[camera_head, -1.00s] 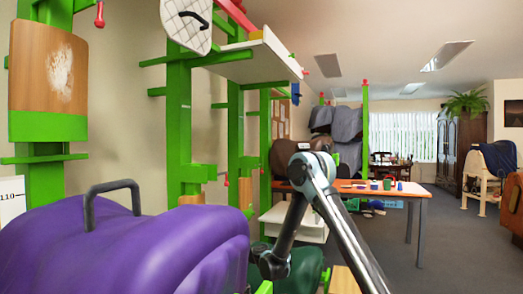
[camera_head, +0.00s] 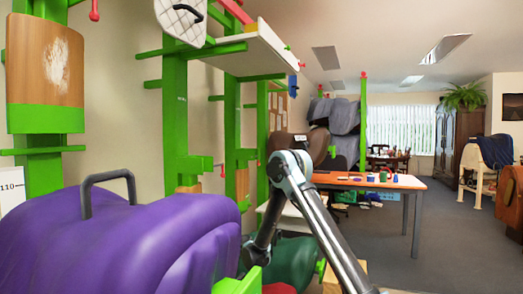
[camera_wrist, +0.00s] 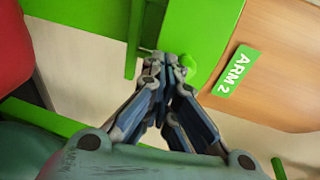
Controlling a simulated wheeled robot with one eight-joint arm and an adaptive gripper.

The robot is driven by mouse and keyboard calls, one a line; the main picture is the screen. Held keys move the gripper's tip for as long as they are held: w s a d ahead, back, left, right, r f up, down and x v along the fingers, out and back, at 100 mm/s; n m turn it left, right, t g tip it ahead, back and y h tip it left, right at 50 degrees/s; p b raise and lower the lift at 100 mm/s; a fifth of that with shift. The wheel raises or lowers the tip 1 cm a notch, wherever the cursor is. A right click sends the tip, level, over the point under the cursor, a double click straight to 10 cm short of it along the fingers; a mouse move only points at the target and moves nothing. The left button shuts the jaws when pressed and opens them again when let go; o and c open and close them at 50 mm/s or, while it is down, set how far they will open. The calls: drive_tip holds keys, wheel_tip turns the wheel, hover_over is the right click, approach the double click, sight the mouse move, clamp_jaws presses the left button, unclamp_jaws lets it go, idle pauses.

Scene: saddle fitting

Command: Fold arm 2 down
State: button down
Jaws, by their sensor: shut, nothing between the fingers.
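In the wrist view, arm 2 shows at the right as a wooden board (camera_wrist: 275,60) with a green "ARM 2" label (camera_wrist: 236,72) and a broad green end section (camera_wrist: 200,32). My gripper (camera_wrist: 163,60) is shut and empty, with its fingertips at the lower edge of the green section. I cannot tell whether they touch it. A narrow green upright (camera_wrist: 136,35) is just left of the fingertips. In the head view my gripper is out of sight, and I cannot make out which part there is arm 2.
A purple saddle (camera_head: 130,240) with a grey handle fills the lower left of the head view. Green racks (camera_head: 175,120) with white shelves stand behind it. A dark green saddle (camera_head: 295,262) is low near my arm. A wooden table (camera_head: 375,181) stands farther back, with open floor to its right.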

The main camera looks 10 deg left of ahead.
drive_tip(key=s+d+f, duration=0.2)
drive_tip(key=s+d, duration=0.1)
drive_tip(key=d, duration=0.3)
drive_tip(key=s+d+f, duration=0.2)
drive_tip(key=d+f, duration=0.1)
drive_tip(key=d, duration=0.3)
drive_tip(key=s+d+r+n+h, duration=0.2)
drive_tip(key=d+r+h, duration=0.1)
drive_tip(key=d+r, duration=0.75)
drive_tip(key=s+d+r+n+g+h, duration=0.1)
drive_tip(key=s+d+r+h, duration=0.2)
drive_tip(key=d, duration=0.4)
drive_tip(key=s+d+r+n, duration=0.1)
drive_tip(key=s+d+r, duration=0.1)
drive_tip(key=s+d, duration=0.5)
drive_tip(key=s+d+f+g+h, duration=0.1)
drive_tip(key=s+d+f+h, duration=0.2)
drive_tip(key=s+d, duration=1.1)
drive_tip(key=s+d+f+g+h, duration=0.2)
drive_tip(key=s+d+h, duration=0.3)
drive_tip(key=s+d, duration=0.9)
drive_tip(key=shift+s+d+f+h, duration=0.25)
drive_tip(key=shift+f+h, duration=0.15)
drive_tip(key=shift+f, duration=0.3)
drive_tip(key=shift+w+f, duration=0.2)
drive_tip(key=shift+w, duration=0.25)
